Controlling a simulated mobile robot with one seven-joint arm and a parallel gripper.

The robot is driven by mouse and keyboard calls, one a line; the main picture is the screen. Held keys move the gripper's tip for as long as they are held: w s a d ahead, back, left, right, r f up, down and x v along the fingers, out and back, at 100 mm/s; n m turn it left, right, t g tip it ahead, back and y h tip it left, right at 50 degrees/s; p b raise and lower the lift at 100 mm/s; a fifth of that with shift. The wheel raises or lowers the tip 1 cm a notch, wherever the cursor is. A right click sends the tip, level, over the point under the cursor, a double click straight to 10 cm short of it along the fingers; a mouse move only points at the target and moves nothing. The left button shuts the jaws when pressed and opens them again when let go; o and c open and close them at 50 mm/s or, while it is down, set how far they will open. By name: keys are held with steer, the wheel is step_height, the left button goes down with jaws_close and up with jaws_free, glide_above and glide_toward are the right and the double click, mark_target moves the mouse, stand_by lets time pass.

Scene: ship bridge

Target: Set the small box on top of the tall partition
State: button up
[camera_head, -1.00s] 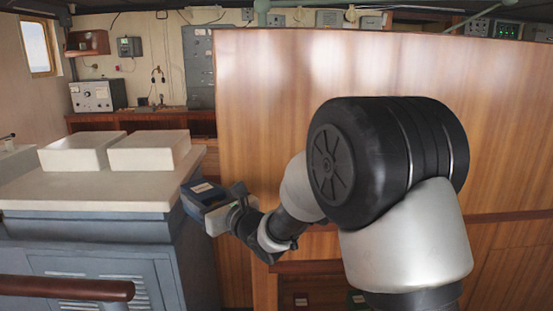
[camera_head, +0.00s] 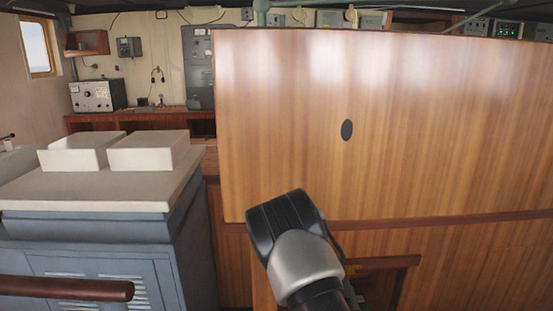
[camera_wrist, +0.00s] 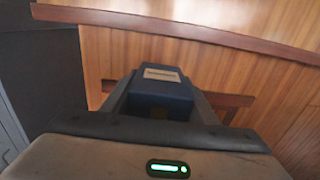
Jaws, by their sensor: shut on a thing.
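The small box (camera_wrist: 160,88) is dark blue with a pale label on its top, and it shows in the wrist view between the fingers of my gripper (camera_wrist: 163,95). My gripper is shut on it. In the head view the box and gripper are hidden; only part of my arm shows at the bottom middle. The tall partition (camera_head: 440,120) is a broad wood-panelled wall that fills the right of the head view, with its top edge near the top of the picture. Its wood face and a darker rail (camera_wrist: 180,22) show beyond the box in the wrist view.
A grey cabinet (camera_head: 90,255) with a cream top and two pale raised blocks stands at the left. A brown handrail (camera_head: 65,288) crosses the lower left. A wooden desk (camera_head: 140,122) with a radio set (camera_head: 97,95) is at the back. A dark oval (camera_head: 347,130) marks the partition face.

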steer(key=shift+s+d+f, duration=0.1)
steer(key=shift+s+f, duration=0.1)
steer(key=shift+f, duration=0.35)
steer(key=shift+w+r, duration=0.15)
steer(key=shift+r, duration=0.2)
steer(key=r+p, duration=0.2)
steer(key=r, duration=0.1)
steer(key=r+p, duration=0.6)
steer(key=r, duration=0.1)
steer(key=shift+w+a+r, duration=0.1)
steer(key=shift+w+a, duration=0.15)
